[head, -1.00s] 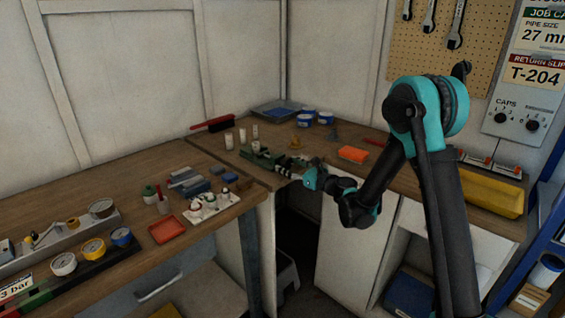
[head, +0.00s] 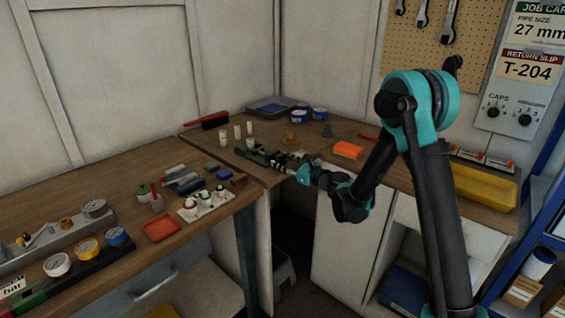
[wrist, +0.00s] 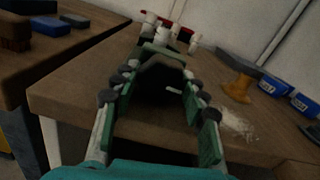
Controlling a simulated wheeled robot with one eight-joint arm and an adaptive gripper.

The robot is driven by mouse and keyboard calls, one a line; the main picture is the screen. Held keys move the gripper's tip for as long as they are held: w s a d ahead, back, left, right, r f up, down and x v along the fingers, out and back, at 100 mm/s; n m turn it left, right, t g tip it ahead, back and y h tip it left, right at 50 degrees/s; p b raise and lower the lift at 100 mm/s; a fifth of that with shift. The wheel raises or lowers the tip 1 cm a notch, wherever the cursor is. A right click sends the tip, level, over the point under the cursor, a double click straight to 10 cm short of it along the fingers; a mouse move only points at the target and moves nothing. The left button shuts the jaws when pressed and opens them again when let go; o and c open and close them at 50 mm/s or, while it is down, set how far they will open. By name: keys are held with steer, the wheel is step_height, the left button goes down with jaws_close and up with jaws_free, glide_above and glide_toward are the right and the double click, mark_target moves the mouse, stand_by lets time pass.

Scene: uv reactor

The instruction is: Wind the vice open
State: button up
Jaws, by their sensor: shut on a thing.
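The green vice (head: 258,153) is on the wooden bench near its front corner edge. In the wrist view its green and dark body (wrist: 160,55) lies straight ahead, between and beyond my fingers. My gripper (head: 284,165) reaches in from the right at the bench edge, at the near end of the vice. In the wrist view my gripper's two fingers (wrist: 158,95) stand on either side of a dark part of the vice. They are shut on the vice's handle end, though the handle itself is mostly hidden and hard to make out.
White cylinders (head: 237,133) stand behind the vice. A yellow-brown funnel-like piece (wrist: 238,88) and blue tins (wrist: 273,84) are to the right. A red-handled brush (head: 208,121) lies behind. Open floor space is below the bench corner.

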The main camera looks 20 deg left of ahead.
steer(key=shift+n, duration=0.9)
steer(key=o, duration=1.2)
steer(key=shift+c, duration=0.2)
steer(key=v, duration=1.2)
